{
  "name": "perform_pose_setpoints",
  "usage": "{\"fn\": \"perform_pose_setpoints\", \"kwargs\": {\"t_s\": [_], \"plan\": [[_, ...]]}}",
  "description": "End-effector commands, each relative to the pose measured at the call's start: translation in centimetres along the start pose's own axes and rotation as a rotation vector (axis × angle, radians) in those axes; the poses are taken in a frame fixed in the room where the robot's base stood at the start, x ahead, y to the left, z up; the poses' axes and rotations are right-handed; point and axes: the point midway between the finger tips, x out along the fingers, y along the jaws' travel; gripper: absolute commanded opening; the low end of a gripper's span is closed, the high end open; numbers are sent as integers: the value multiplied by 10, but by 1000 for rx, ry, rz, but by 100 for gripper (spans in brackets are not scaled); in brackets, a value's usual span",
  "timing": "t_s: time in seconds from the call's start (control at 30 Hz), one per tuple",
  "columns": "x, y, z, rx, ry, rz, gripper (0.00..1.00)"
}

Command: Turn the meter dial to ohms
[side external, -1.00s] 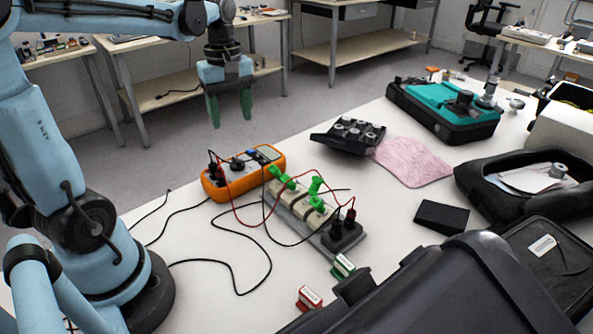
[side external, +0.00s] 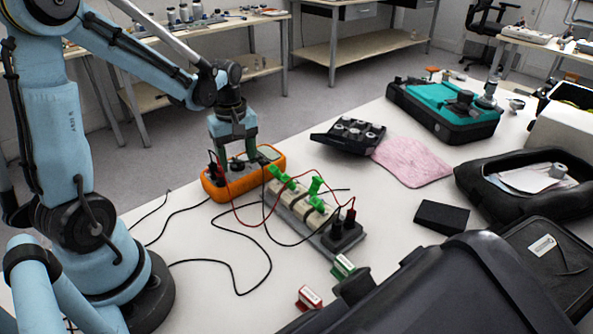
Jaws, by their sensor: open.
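The orange multimeter (side external: 216,190) lies on the white table, left of the middle in the side external view. Its black dial (side external: 237,164) sits on the meter's face, partly hidden by my gripper. Which setting the dial points at is too small to read. My gripper (side external: 237,160) points down over the meter, with its green fingers open and low at the dial, seemingly on either side of it. I cannot tell whether the fingers touch the dial.
Red and black leads run from the meter to a terminal block with green clamps (side external: 300,201). A black tray (side external: 348,136), a pink cloth (side external: 411,161) and a black wedge (side external: 442,218) lie to the right. A teal-and-black case (side external: 445,106) stands behind.

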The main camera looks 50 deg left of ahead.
Motion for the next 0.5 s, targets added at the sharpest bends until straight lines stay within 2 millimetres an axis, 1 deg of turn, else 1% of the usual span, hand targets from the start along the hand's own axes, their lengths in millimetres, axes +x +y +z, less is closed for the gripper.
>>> {"fn": "perform_pose_setpoints", "kwargs": {"t_s": [0.3, 0.47, 0.5], "plan": [[2, 0, 0, 0, 0, 0, 62], [2, 0, 0, 0, 0, 0, 37], [2, 0, 0, 0, 0, 0, 31]]}}
